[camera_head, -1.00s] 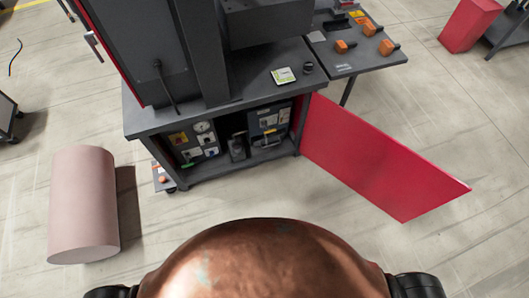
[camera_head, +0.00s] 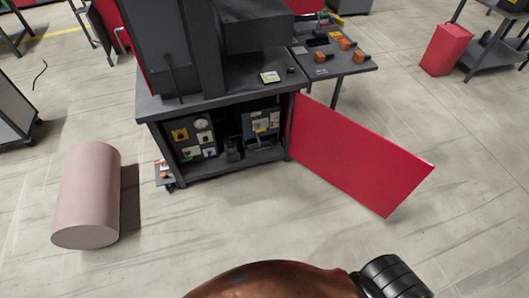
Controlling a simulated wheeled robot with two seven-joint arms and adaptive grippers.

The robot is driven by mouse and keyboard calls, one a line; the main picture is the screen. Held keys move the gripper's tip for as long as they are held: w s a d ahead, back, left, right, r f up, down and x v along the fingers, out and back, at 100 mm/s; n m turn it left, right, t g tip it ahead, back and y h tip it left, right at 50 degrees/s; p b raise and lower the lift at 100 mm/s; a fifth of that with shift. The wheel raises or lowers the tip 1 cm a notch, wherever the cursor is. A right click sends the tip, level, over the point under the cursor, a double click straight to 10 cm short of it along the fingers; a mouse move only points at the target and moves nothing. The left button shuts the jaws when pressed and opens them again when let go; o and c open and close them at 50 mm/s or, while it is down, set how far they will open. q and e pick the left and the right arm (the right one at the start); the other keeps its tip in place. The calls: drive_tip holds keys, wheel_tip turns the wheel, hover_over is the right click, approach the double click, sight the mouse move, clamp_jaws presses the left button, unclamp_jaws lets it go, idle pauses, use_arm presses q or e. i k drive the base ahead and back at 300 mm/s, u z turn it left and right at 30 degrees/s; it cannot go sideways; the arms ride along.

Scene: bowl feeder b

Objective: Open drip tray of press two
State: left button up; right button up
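A dark grey press stands on a dark cabinet (camera_head: 225,99) in the upper middle of the head view. The cabinet's red door (camera_head: 352,155) is swung wide open to the right. Inside are a panel with a yellow switch and gauge (camera_head: 192,137) and other dark units. I cannot make out a drip tray for certain. A small low tray-like part (camera_head: 165,174) with orange pieces juts out at the cabinet's lower left. Neither of my grippers is in view; only my brown body and a black joint show at the bottom.
A side table (camera_head: 352,66) with orange-handled parts adjoins the cabinet's right. A red bin (camera_head: 446,49) stands at upper right. The floor in front is clear.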

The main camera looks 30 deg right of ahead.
sight(269, 140)
drive_tip(key=z, duration=0.65)
drive_tip(key=i, duration=0.6)
drive_tip(key=z, duration=0.65)
drive_tip(key=i, duration=0.7)
drive_tip(key=u, duration=0.75)
drive_tip(key=i, duration=0.55)
drive_tip(key=u, duration=0.65)
